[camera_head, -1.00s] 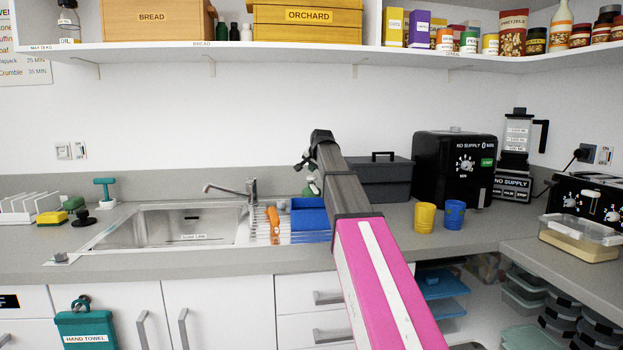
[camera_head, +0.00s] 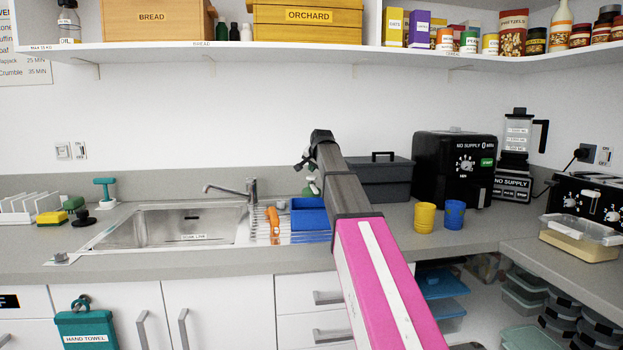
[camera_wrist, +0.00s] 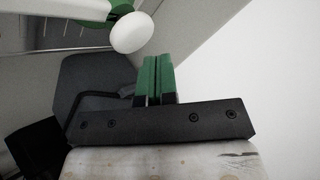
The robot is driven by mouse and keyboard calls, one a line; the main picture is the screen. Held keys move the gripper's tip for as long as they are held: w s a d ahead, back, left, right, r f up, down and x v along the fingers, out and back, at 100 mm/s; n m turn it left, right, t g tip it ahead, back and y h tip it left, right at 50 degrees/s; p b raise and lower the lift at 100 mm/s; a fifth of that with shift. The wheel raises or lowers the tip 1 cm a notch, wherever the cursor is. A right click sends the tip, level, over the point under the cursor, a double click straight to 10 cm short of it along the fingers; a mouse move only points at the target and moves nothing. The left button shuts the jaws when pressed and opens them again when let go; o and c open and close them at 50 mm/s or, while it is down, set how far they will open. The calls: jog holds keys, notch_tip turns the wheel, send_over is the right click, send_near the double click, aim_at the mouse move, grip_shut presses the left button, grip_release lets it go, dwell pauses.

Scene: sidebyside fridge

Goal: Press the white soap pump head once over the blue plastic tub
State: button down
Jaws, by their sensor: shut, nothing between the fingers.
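In the wrist view, the white soap pump head (camera_wrist: 132,32) shows as a round disc with a white spout reaching left. Green shows just behind it. My gripper (camera_wrist: 156,62) has its green fingers closed together with nothing between them. The pump head appears just above and left of the fingertips; I cannot tell whether they touch. In the head view, the blue plastic tub (camera_head: 310,215) sits right of the sink, partly behind my arm. A small green and white piece of the soap dispenser (camera_head: 312,188) shows beside my arm above the tub; the rest is hidden.
An orange-handled item (camera_head: 273,224) lies on the drying rack left of the tub. A steel sink (camera_head: 170,228) and tap (camera_head: 245,188) are farther left. A dark grey box (camera_head: 385,182), yellow cup (camera_head: 425,217) and blue cup (camera_head: 454,214) stand to the right.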

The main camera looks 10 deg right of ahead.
aim_at(313, 177)
jog(key=shift+f, duration=0.1)
dwell(0.6)
jog(key=shift+f, duration=0.3)
jog(key=shift+f, duration=0.75)
dwell(1.0)
jog(key=shift+r, duration=1.2)
jog(key=shift+r, duration=0.1)
jog(key=shift+r, duration=2.4)
